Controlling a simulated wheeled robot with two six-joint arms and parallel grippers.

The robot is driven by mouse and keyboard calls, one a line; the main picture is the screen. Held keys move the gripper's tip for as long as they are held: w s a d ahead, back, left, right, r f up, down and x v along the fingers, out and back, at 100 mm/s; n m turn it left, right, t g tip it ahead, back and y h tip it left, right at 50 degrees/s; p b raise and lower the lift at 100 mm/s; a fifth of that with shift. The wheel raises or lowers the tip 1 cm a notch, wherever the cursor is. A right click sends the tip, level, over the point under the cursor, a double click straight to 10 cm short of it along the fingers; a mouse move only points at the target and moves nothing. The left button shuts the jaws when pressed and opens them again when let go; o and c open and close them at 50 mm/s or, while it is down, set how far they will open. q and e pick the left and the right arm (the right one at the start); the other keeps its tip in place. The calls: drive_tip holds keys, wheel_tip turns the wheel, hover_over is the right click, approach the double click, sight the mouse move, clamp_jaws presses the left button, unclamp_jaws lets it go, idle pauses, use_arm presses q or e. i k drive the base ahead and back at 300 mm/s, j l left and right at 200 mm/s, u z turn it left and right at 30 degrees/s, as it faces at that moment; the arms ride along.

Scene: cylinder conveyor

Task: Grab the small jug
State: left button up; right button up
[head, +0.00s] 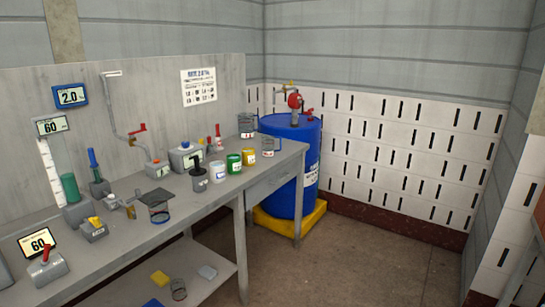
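Several clear, jug-like vessels are in the head view, and I cannot tell for sure which is the small jug. One clear vessel (159,213) stands near the front edge of the bench, under a dark flat plate (156,197). Another clear vessel (268,147) stands at the bench's far right end. A third clear vessel (247,126) with a dark and red band is just behind it. One more clear vessel (179,290) sits on the lower shelf. Neither of my grippers is in view.
The grey bench (215,205) runs along the left wall. White, green and yellow cans (234,163) stand near its right part, beside a dark pot (199,180). A blue drum (290,165) stands on a yellow tray (291,222) past its end. The floor (350,265) to the right is clear.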

sight(268, 139)
drive_tip(key=i+l+z, duration=0.3)
drive_tip(key=i, duration=0.4)
drive_tip(key=i+z, duration=0.3)
drive_tip(key=i, duration=0.4)
drive_tip(key=i+u, duration=0.2)
drive_tip(key=i, duration=0.25)
drive_tip(key=i+l+u, duration=0.15)
drive_tip(key=i, duration=0.25)
drive_tip(key=i+l+u, duration=0.2)
drive_tip(key=i, duration=0.25)
drive_tip(key=i+l+u, duration=0.2)
drive_tip(key=i, duration=0.2)
